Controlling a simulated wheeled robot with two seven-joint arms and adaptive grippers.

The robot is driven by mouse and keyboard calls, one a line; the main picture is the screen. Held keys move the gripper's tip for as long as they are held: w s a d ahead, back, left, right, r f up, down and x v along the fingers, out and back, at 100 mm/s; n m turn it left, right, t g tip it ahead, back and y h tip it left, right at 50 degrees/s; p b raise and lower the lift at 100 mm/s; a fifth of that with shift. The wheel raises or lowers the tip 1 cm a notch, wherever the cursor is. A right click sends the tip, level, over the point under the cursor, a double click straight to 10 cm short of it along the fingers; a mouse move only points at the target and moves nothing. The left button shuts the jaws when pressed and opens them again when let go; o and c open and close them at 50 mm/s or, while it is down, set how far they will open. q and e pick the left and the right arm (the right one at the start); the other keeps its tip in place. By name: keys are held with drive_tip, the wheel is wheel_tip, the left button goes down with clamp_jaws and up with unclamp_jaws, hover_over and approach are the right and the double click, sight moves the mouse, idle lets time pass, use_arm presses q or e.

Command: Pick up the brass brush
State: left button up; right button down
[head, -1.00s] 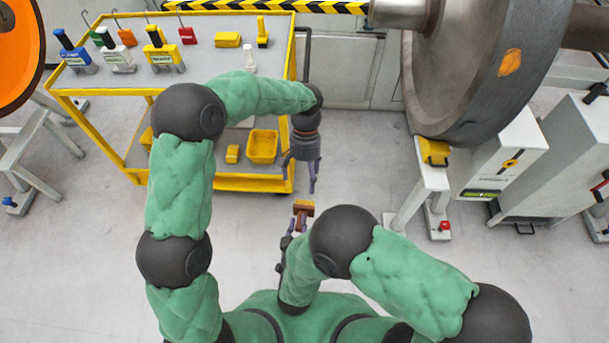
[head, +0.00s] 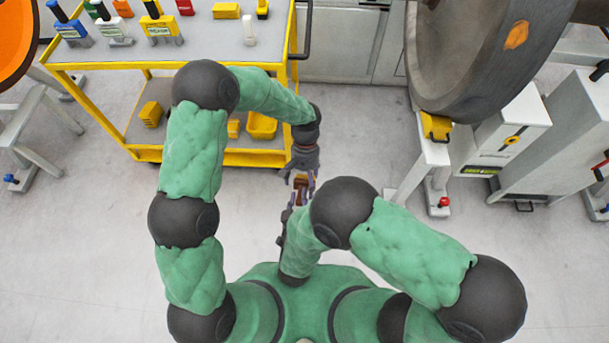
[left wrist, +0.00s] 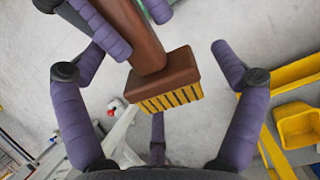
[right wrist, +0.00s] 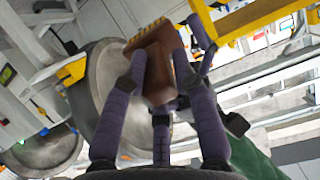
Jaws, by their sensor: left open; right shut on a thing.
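The brass brush has a brown wooden handle and block with brass-yellow bristles; its block (left wrist: 166,80) shows in the left wrist view. My right gripper (head: 293,212) is shut on the brush and holds it in the air in front of my body. The brush also shows between its purple fingers in the right wrist view (right wrist: 157,62). My left gripper (head: 301,178) is open just beyond the brush. In the left wrist view its fingers stand apart on either side of the brush block, with clear gaps and no visible contact. In the head view the brush is mostly hidden.
A yellow cart (head: 110,67) with bottles and tools on top stands at the back left. A yellow bin (head: 262,126) is on its lower shelf. A large steel wheel (head: 465,70) on a white stand is at the right. The floor around the grippers is clear.

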use_arm(q)
drive_tip(key=c, duration=1.3)
drive_tip(key=shift+a+f, duration=0.1)
drive_tip(key=shift+c, duration=0.2)
use_arm(e)
drive_tip(key=shift+r, duration=0.75)
use_arm(q)
drive_tip(key=shift+s, duration=0.1)
use_arm(e)
drive_tip(key=shift+w+r, duration=0.1)
drive_tip(key=shift+r, duration=0.05)
